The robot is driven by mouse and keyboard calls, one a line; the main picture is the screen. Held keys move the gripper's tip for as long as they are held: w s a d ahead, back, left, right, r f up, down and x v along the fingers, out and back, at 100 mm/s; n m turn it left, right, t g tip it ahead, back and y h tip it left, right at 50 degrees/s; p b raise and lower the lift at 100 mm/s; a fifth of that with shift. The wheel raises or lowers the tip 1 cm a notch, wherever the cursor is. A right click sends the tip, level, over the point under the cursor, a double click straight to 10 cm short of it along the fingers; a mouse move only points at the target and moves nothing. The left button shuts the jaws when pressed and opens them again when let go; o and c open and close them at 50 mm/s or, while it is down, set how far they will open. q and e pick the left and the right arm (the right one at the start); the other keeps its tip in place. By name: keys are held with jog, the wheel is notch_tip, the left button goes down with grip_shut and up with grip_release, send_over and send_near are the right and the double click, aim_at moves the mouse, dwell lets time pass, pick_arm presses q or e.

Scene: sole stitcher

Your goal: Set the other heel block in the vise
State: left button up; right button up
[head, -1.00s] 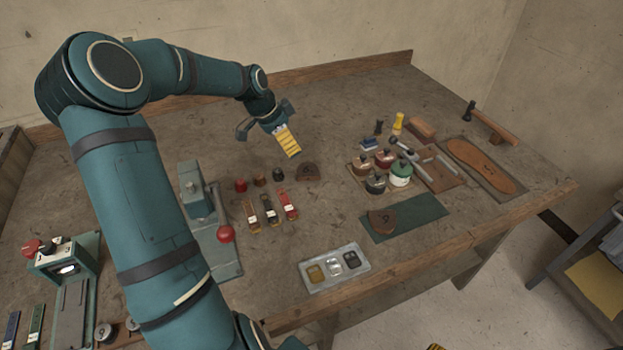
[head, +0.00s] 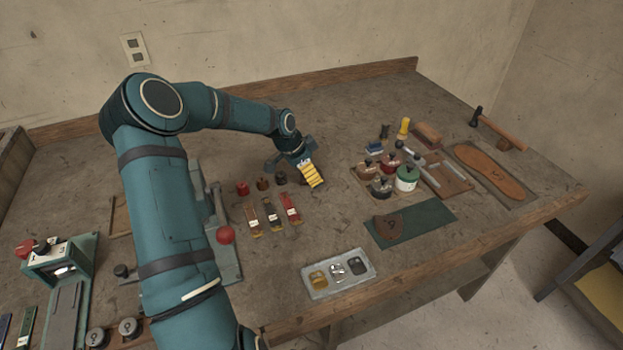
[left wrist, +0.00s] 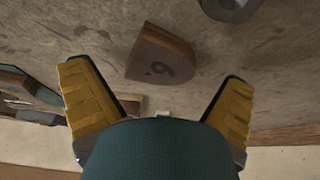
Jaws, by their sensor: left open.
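A brown heel block (left wrist: 160,55) with a dark number on its face lies on the bench in the left wrist view. It sits between and beyond the two yellow fingers of my open left gripper (left wrist: 155,80), apart from both. In the head view my left gripper (head: 312,174) is low over the bench and hides most of that block. The other brown heel block (head: 388,227) lies on the green mat (head: 430,215). A green fixture (head: 60,262) with a red knob stands at the lower left; I cannot tell whether it is the vise. My right gripper is out of view.
A lever press with a red ball (head: 225,235) is partly behind my left arm. Small caps and colored strips (head: 272,213) lie left of the gripper. A metal tray (head: 338,272) is at the front edge. Jars (head: 406,178) stand to the right.

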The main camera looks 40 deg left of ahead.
pick_arm(q)
jog(key=shift+w+d+f, duration=0.15)
jog(key=shift+w+f, duration=0.1)
jog(key=shift+f, duration=0.35)
jog(key=c, duration=1.3)
